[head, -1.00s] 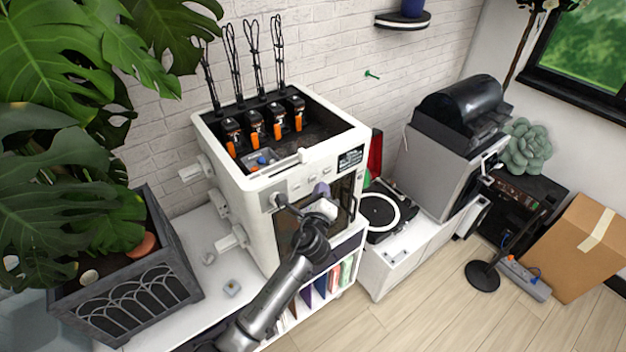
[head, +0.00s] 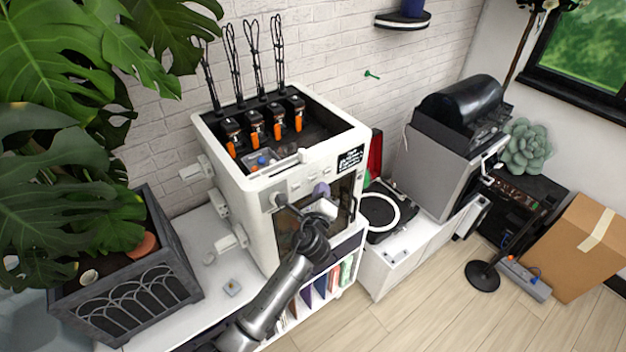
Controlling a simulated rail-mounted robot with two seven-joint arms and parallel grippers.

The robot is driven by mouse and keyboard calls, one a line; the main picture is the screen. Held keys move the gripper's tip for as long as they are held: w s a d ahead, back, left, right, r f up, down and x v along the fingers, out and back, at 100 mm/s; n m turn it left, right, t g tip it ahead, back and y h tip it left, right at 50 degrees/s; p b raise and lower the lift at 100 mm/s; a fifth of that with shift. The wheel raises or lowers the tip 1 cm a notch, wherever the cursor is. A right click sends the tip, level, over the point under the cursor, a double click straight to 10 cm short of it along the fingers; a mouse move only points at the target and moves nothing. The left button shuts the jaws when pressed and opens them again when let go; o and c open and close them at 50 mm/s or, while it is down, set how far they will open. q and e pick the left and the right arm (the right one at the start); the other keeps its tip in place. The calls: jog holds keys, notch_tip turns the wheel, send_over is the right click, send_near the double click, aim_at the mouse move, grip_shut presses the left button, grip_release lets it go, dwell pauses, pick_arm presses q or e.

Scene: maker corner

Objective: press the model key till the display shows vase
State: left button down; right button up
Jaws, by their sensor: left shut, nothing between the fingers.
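The white printer (head: 252,222) stands on the white cabinet. Its small black display (head: 350,159) is at the upper right of the front; it carries several lines of light text, too small to read. A row of small keys (head: 312,176) runs along the front panel left of the display; their labels cannot be read. My left gripper (head: 284,202) is shut and empty, close to the printer's front just below the keys. I cannot tell whether it touches a key. My right gripper is not in view.
A planter (head: 125,300) with large leaves stands at the left. A turntable (head: 385,214) and a grey machine (head: 440,165) stand to the right. A cardboard box (head: 580,245) and a black stand (head: 484,275) are on the floor at the far right.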

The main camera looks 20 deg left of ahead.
pick_arm(q)
jog(key=shift+w+a, duration=0.15)
jog(key=shift+a, duration=0.15)
jog(key=shift+w+a, duration=0.2)
jog(key=shift+a, duration=0.1)
dwell(0.8)
jog(key=shift+a, duration=0.1)
dwell(0.3)
jog(key=shift+s+d, duration=0.35)
jog(key=shift+d, duration=0.35)
jog(key=shift+s+d, duration=0.1)
jog(key=shift+d, duration=0.05)
jog(key=s+d, duration=0.1)
jog(key=d, duration=0.1)
jog(key=s+d, duration=0.1)
jog(key=d, duration=0.1)
jog(key=shift+s+p, duration=0.15)
jog(key=shift+p, duration=0.25)
